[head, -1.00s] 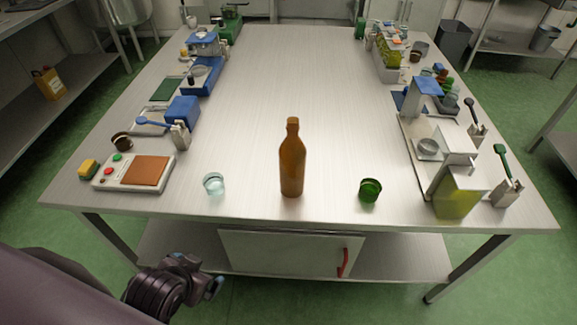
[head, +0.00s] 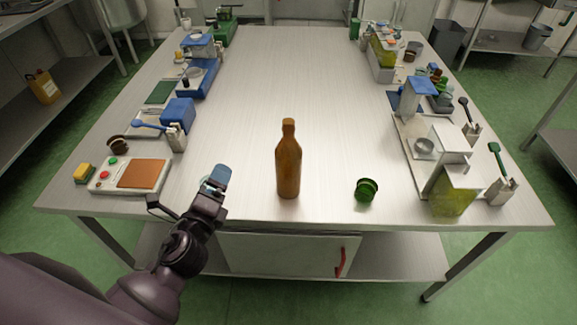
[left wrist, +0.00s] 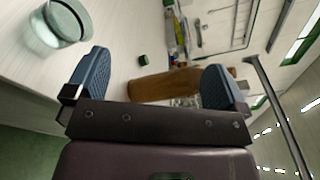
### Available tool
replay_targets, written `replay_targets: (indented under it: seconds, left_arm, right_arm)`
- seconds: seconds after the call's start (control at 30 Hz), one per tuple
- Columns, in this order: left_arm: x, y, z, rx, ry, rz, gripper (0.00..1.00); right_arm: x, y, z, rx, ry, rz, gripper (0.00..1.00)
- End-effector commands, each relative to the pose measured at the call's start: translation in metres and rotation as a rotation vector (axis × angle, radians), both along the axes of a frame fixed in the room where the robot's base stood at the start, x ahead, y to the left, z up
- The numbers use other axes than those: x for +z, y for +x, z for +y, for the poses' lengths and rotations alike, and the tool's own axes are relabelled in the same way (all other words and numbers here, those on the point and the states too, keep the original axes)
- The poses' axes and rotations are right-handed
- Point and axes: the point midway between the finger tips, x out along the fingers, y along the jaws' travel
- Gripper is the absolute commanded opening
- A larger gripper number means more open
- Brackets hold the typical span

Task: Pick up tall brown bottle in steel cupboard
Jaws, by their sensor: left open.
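The tall brown bottle (head: 288,165) stands upright on the steel table near its front edge, not in a cupboard. A pale cupboard (head: 285,255) with a red handle sits under the table, its door shut. My left gripper (head: 219,175) is over the table's front edge, left of the bottle and apart from it. In the left wrist view my left gripper (left wrist: 155,85) is open, with the bottle (left wrist: 165,85) appearing sideways beyond the gap between its fingers. Nothing is held. My right gripper is not in view.
A clear glass (left wrist: 68,20) stands close to my left gripper, mostly hidden behind it in the head view. A green glass (head: 366,189) is right of the bottle. A scale (head: 130,175) stands at left. The table's middle (head: 290,80) is clear.

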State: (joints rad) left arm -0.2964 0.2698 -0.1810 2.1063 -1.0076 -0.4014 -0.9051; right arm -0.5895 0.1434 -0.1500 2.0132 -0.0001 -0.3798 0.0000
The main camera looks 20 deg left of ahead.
Motion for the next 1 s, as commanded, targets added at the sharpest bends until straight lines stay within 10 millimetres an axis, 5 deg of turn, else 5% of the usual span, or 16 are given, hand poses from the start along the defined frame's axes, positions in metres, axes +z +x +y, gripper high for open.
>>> replay_targets:
  seconds: [0.2, 0.4, 1.0]
  left_arm:
    - [-0.002, 0.029, -0.048, -0.319, 0.599, -0.100, 1.00]
    - [-0.019, 0.037, -0.076, -0.511, 0.953, -0.157, 1.00]
    - [-0.025, 0.087, -0.106, -0.563, 1.047, -0.173, 1.00]
  right_arm:
    - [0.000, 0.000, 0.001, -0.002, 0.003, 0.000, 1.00]
    - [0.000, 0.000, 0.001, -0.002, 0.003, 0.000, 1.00]
    - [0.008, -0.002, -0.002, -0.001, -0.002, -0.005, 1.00]
